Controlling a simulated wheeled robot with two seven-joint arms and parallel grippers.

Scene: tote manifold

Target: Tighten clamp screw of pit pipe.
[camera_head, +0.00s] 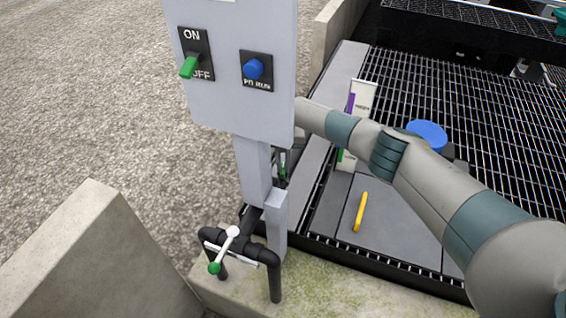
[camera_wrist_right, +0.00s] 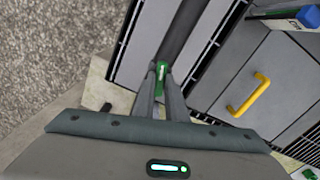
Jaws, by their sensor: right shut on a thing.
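The clamp screw, seen as a small green part (camera_wrist_right: 163,68), sits on a dark pipe (camera_wrist_right: 182,28) in the right wrist view. My right gripper (camera_wrist_right: 161,74) is shut on this green part, its two fingers converging on it from either side. The fingers hide part of it, and its turn angle cannot be told. In the head view my right arm reaches in from the right and its end passes behind the control box (camera_head: 230,110), so the gripper is mostly hidden. A bit of green (camera_head: 282,163) shows beside the post there. My left gripper is not in view.
The control box has a green switch (camera_head: 188,66) and a blue knob (camera_head: 252,69). Below stands a black pipe (camera_head: 275,275) with a green-tipped lever (camera_head: 214,268). A yellow handle (camera_head: 360,211) is on a grey plate. Grating (camera_head: 500,120) and concrete walls (camera_head: 90,250) surround.

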